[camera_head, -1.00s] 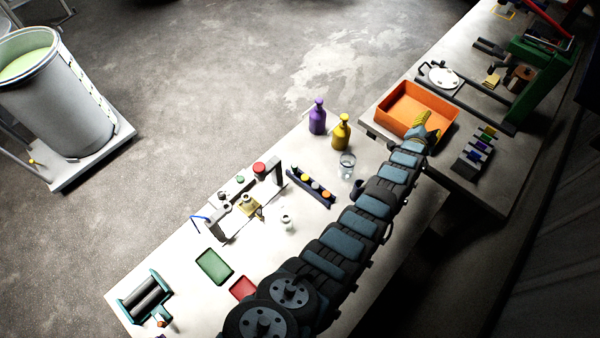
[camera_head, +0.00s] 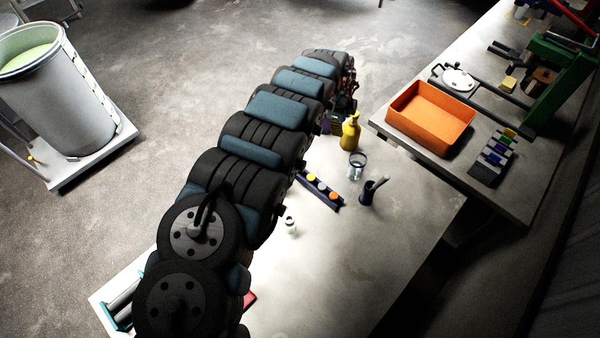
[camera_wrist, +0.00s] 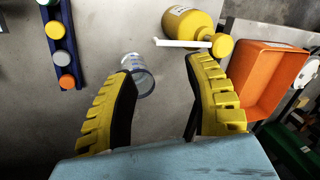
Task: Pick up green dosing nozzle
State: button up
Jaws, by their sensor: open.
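A small rack (camera_head: 480,170) on the right bench holds several coloured pieces, with a green piece (camera_head: 508,135) at its far end. It is too small to tell whether that piece is the green dosing nozzle. My gripper (camera_wrist: 165,68) is open and empty in the wrist view, its two yellow fingers spread apart. A clear beaker (camera_wrist: 138,78) shows beyond the left fingertip. In the head view my arm hides the fingers.
An orange bin (camera_head: 430,115) sits on the right bench. My arm covers much of the near bench's left side.

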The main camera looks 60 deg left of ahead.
jog(key=s+r+g+h+b, duration=0.1)
jog(key=s+g+h+b, duration=0.15)
jog(key=s, duration=1.05)
send_near(300, 165)
jog(key=shift+m+g+y, duration=0.25)
jog(key=shift+m+y, duration=0.15)
jog(key=shift+y, duration=0.05)
jog(key=f, duration=0.2)
jog(key=w+f, duration=0.1)
jog(key=f, duration=0.2)
jog(key=shift+d+f, duration=0.1)
jog(key=shift+d, duration=0.1)
jog(key=shift+s+d+f, duration=0.1)
jog(key=shift+f, duration=0.9)
jog(key=shift+s+d+f, duration=0.1)
jog(key=shift+s+f, duration=0.05)
jog(key=shift+f, duration=0.9)
jog(key=shift+a+f+b, duration=0.15)
jog(key=shift+f+b, duration=0.35)
jog(key=shift+f, duration=0.45)
jog(key=shift+c, duration=0.2)
grip_shut()
